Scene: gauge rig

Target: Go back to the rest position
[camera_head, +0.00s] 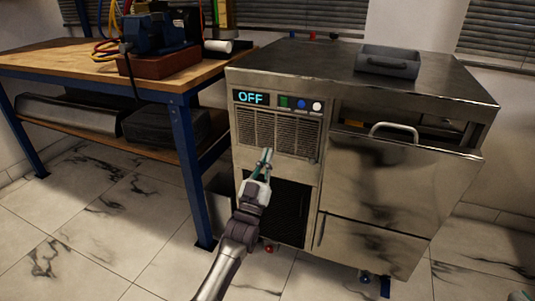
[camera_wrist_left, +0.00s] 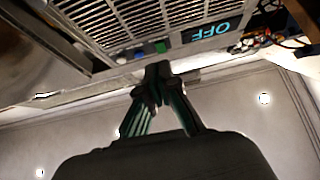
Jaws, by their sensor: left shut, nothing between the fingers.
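My left gripper (camera_head: 265,160) is shut and empty in the head view. It is held up in front of the lower left of a steel machine (camera_head: 385,175), over the vent grille's lower edge in the picture. In the left wrist view the fingertips (camera_wrist_left: 158,72) meet. The machine's display (camera_head: 251,97) reads OFF; it also shows upside down in the wrist view (camera_wrist_left: 212,33). Green, blue and white buttons (camera_head: 301,104) sit beside the display. I cannot tell whether the fingers touch the machine.
A wooden workbench (camera_head: 50,62) with blue legs stands at the left, bearing tools. A grey tray (camera_head: 388,61) sits on the machine's top. The machine's upper right front (camera_head: 395,170) with a handle tilts outward. The tiled floor at the front left is clear.

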